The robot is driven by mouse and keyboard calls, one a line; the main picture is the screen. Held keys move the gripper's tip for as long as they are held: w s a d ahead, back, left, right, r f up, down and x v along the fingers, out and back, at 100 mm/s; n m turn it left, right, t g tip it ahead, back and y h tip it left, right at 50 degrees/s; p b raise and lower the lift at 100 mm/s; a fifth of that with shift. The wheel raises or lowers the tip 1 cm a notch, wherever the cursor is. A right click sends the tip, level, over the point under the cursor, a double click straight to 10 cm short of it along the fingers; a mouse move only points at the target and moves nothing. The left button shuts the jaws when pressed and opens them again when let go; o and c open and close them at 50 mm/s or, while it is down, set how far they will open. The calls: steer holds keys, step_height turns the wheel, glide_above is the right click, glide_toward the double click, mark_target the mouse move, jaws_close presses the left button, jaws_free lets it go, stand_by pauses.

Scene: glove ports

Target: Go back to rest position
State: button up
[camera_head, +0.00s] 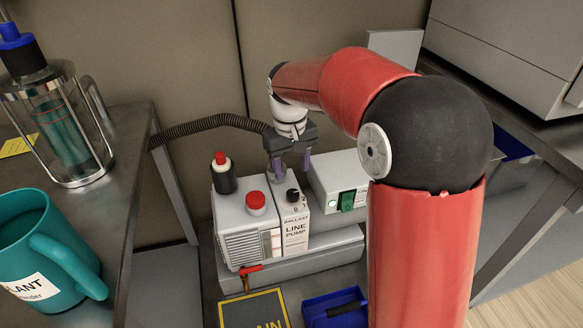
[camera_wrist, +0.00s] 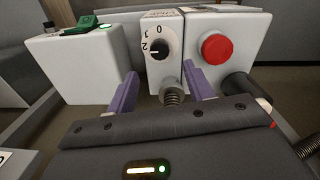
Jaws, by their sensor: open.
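My gripper (camera_head: 294,174) hangs at the end of my red arm, just behind and above the grey line pump (camera_head: 238,222). Its two purple fingers are apart with nothing held between them. In the wrist view the open fingers of my gripper (camera_wrist: 163,80) point toward the pump's upper face. The pump's black numbered knob (camera_wrist: 160,48) lies beyond the fingertips, roughly between them, and also shows in the head view (camera_head: 293,195). A ribbed metal fitting (camera_wrist: 172,96) shows between the fingers; I cannot tell whether they touch it.
A red button (camera_head: 255,202) and a red-capped black part (camera_head: 222,172) stand on the pump. A box with a green switch (camera_head: 347,201) is beside it. A ribbed hose (camera_head: 205,125) runs behind. A teal mug (camera_head: 62,252) and glass vessel (camera_head: 65,125) stand left. A blue tray (camera_head: 318,308) lies in front.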

steer(key=shift+s, duration=0.1)
steer(key=s+d+r+m+t, duration=0.2)
steer(key=s+d+r, duration=0.4)
steer(key=s, duration=0.4)
steer(key=s+d+f+m+t, duration=0.1)
steer(key=s+d, duration=0.4)
steer(key=s, duration=0.9)
steer(key=shift+m+t, duration=0.6)
steer(key=shift+t, duration=0.6)
stand_by(3.3)
